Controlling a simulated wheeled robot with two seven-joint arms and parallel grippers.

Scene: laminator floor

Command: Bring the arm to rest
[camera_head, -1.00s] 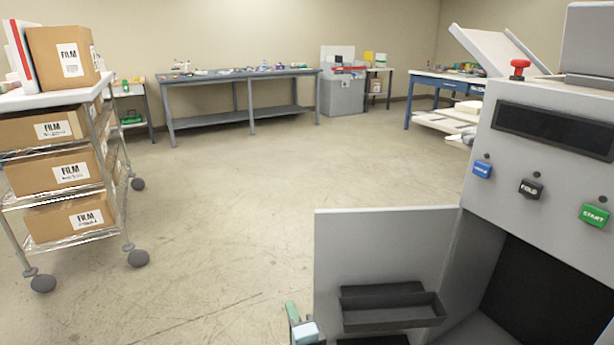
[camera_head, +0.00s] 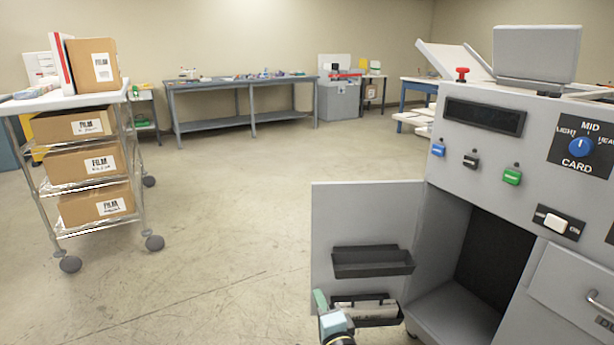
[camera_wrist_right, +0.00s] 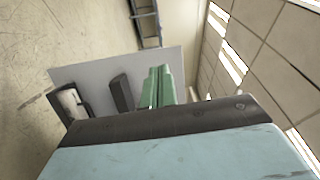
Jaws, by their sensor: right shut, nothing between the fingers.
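My right gripper (camera_head: 320,300) is at the bottom centre of the head view, in front of the open grey cabinet door (camera_head: 335,225) of the laminator. Its green fingers are together and hold nothing; they also show closed in the right wrist view (camera_wrist_right: 158,85). The door carries two dark trays, an upper one (camera_head: 372,263) and a lower one (camera_head: 385,318) with something pale in it. The gripper partly overlaps the lower tray in the picture; I cannot tell whether they touch. My left gripper is not in view.
The laminator (camera_head: 470,160) stands at right with its cabinet open. A wheeled rack (camera_head: 142,190) with film boxes stands at left. A workbench (camera_head: 240,80) lines the back wall. The floor (camera_head: 225,195) between is clear.

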